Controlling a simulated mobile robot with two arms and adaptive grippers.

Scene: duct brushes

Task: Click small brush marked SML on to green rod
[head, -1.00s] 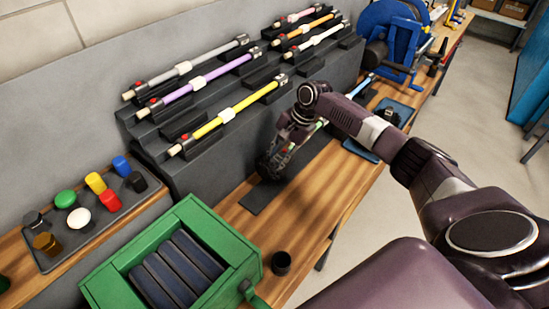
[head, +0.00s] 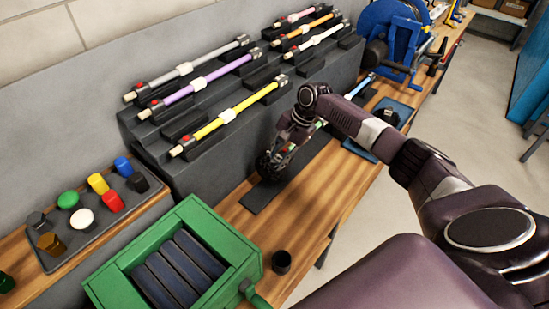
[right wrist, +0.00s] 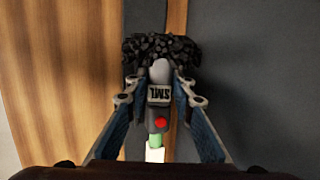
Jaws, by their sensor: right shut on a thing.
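In the head view the dark brush (head: 272,166) is low over the bench at the end of my right arm, partly hidden by the gripper. Most of the rod is hidden behind my arm. My left gripper is not in view.
A stepped dark rack (head: 160,155) holds several coloured rods behind the gripper. A tray of coloured caps (head: 48,262) is at left. A blue reel (head: 388,30) stands at the back.

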